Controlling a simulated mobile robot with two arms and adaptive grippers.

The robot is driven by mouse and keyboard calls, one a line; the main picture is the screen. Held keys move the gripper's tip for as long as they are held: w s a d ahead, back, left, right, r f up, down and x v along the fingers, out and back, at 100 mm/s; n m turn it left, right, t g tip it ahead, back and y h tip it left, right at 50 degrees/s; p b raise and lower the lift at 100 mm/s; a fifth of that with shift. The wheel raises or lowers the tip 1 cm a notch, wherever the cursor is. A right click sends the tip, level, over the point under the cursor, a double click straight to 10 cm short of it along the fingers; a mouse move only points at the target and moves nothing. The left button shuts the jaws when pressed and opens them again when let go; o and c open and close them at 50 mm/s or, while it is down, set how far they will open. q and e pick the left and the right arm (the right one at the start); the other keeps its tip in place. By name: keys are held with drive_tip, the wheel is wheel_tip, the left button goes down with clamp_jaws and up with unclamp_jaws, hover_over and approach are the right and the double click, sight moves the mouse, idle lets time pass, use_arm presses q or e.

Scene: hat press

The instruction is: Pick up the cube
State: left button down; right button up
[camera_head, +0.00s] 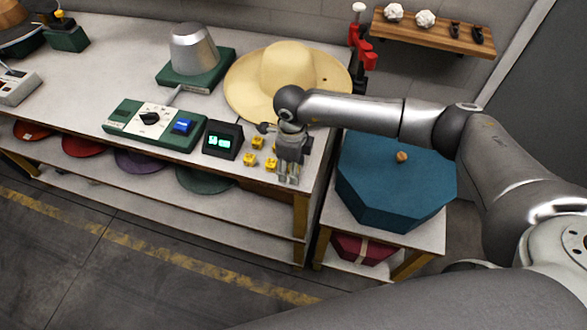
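Several small yellow cube-like blocks lie on the white table top near its front right corner; one of them is a yellow cube (250,160), and another yellow cube (257,142) lies behind it. My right gripper (289,180) points down just right of these blocks, at the table's front edge. Its fingers are close together in the picture, and I cannot tell whether they are open or shut. I see nothing clearly held in it. The gripper may hide part of the group of blocks. My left gripper is not in view.
A black box with green digits (223,140) stands left of the blocks, beside a green control panel (155,125). A straw hat (288,80) lies behind them. A blue octagonal box (395,190) with a small brown knob stands right, on a lower stand.

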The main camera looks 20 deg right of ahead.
drive_tip(key=c, duration=0.7)
drive_tip(key=shift+o, duration=0.2)
drive_tip(key=shift+r, duration=0.15)
